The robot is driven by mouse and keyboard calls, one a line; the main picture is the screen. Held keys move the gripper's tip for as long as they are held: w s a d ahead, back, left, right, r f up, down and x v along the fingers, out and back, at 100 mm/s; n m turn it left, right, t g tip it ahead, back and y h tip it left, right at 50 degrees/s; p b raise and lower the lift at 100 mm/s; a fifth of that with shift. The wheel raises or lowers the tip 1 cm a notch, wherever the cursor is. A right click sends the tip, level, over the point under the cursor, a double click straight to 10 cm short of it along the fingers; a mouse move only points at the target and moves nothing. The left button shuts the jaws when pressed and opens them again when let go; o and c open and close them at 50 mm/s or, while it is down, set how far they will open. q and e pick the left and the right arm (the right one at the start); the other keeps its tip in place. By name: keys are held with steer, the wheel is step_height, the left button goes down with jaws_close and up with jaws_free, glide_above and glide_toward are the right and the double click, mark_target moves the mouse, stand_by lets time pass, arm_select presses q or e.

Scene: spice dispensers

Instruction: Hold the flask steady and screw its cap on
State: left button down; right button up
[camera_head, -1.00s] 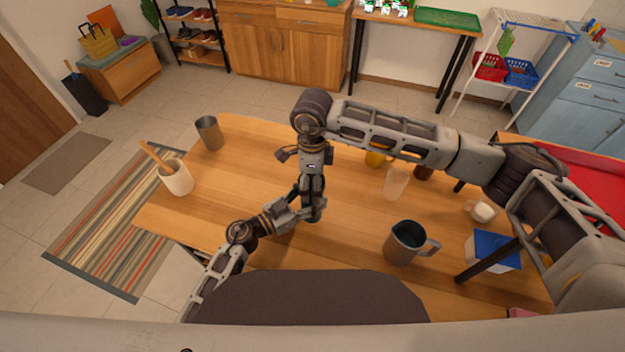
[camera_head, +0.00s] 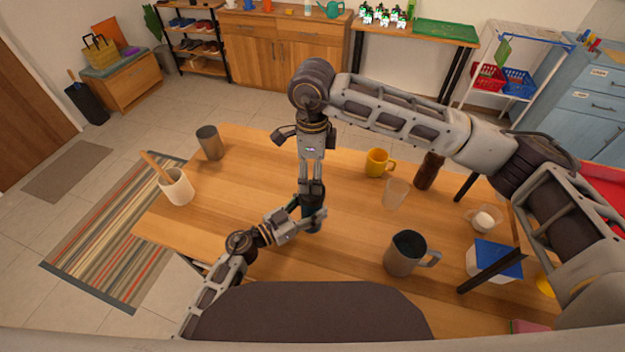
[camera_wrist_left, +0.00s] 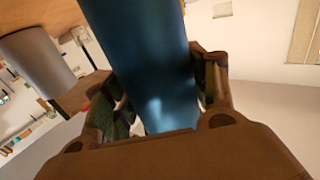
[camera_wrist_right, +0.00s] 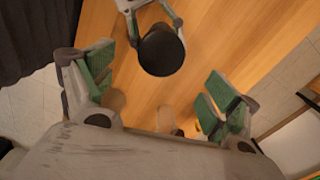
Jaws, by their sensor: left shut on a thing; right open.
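The flask (camera_head: 312,224) is a dark blue cylinder, small and partly hidden in the head view. In the left wrist view the flask (camera_wrist_left: 155,60) fills the middle as a glossy blue body between the fingers. My left gripper (camera_wrist_left: 160,98) is shut around it. In the right wrist view a round black top (camera_wrist_right: 161,52) shows end-on at the flask, apparently the cap; how tightly it sits cannot be told. My right gripper (camera_wrist_right: 163,82) points down from above, its green-padded fingers open and apart from the black top. In the head view my right gripper (camera_head: 312,190) overlaps the flask's upper end.
A grey jug (camera_head: 402,262), a clear cup (camera_head: 395,194), a yellow mug (camera_head: 376,163) and a brown bottle (camera_head: 428,171) stand to the right. A metal tumbler (camera_head: 209,143) and a white crock (camera_head: 176,188) stand left. The wooden table between is clear.

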steer(key=shift+r, duration=1.9)
arm_select(q)
steer(key=shift+c, duration=2)
jaws_free()
steer(key=v, duration=1.2)
steer(key=shift+s, duration=0.1)
arm_select(e)
steer(key=shift+s, duration=0.1)
